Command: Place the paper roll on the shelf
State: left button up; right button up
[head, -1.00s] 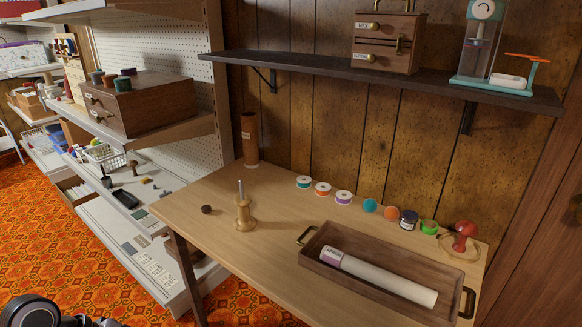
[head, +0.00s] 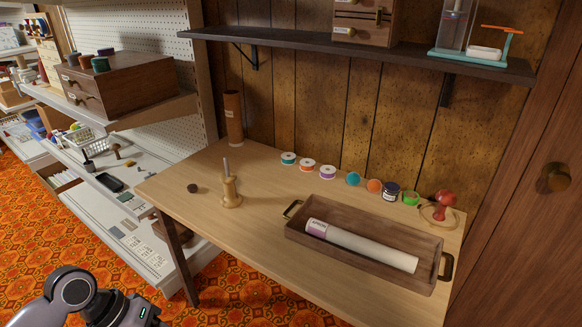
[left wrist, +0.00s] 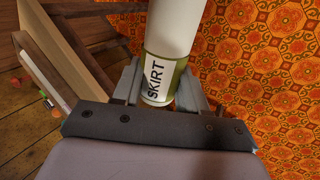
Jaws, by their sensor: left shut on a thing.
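A white paper roll with a green band and a "SKIRT" label (left wrist: 160,78) is in the left wrist view. My left gripper (left wrist: 158,88) is shut on it, one finger on each side of the banded end; the roll's far end runs out of the top of the picture. In the head view only part of my left arm shows at the bottom left, and the held roll is out of sight. The dark wall shelf (head: 290,46) is above the table. Another paper roll, with a purple label (head: 365,247), lies in the wooden tray (head: 300,246). My right gripper is out of view.
The wooden table (head: 200,262) also holds a spindle stand (head: 231,190), a brown tube (head: 234,118) and a row of spools. A wooden drawer box (head: 366,22) and a scale (head: 482,52) stand on the wall shelf; its left part is clear. A white shelving unit (head: 150,125) is at left.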

aim_at(242, 34)
jog(key=j+z, duration=0.1)
jog(key=z, duration=1)
jog(key=j+z, duration=0.25)
jog(key=z, duration=0.15)
jog(key=j+z, duration=0.2)
jog(key=z, duration=0.25)
jog(key=k+j+z, duration=0.1)
jog(key=j+z, duration=0.2)
jog(key=k+j+z, duration=0.15)
jog(key=z, duration=0.15)
jog(key=k+j+z, duration=0.35)
jog(key=k+j, duration=0.75)
jog(key=i+j+z, duration=0.05)
jog(key=j, duration=0.05)
